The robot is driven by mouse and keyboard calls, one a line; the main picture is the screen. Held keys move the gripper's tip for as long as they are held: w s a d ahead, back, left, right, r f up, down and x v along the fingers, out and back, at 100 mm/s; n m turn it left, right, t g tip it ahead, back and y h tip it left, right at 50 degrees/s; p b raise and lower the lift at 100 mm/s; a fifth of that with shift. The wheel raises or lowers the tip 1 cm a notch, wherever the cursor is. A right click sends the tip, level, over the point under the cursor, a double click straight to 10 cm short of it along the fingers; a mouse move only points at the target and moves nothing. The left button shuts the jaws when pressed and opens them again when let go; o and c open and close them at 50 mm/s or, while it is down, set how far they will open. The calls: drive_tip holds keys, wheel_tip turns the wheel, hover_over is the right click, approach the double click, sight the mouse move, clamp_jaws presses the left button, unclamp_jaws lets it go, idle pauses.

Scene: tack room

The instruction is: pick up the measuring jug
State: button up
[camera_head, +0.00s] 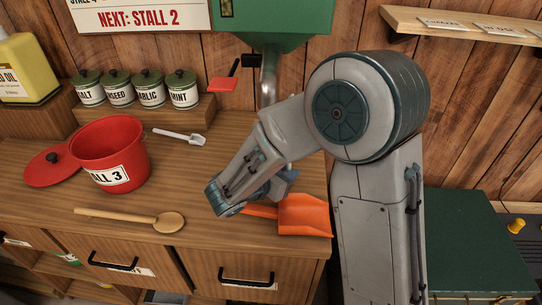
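I cannot make out a measuring jug in this view. My arm reaches down and left over the wooden counter (225,235), and its wrist is low above the front part of the counter. My gripper (284,183) is mostly hidden behind my arm links, with only a small grey-blue part showing. Its fingertips cannot be made out, so I cannot see whether it is open or holds anything. An orange scoop (304,215) lies on the counter just below and right of my wrist.
A red bucket (108,148) marked STALL 3 stands at left, its red lid (52,167) beside it. A wooden spoon (133,217) and white scoop (180,136) lie on the counter. Several labelled canisters (118,88) and a yellow oil bottle (27,68) stand at back left.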

drive_tip(key=shift+w+d+f, duration=0.2)
drive_tip(key=shift+w+d, duration=0.15)
drive_tip(key=shift+w, duration=0.05)
clamp_jaws()
drive_tip(key=shift+r, duration=0.1)
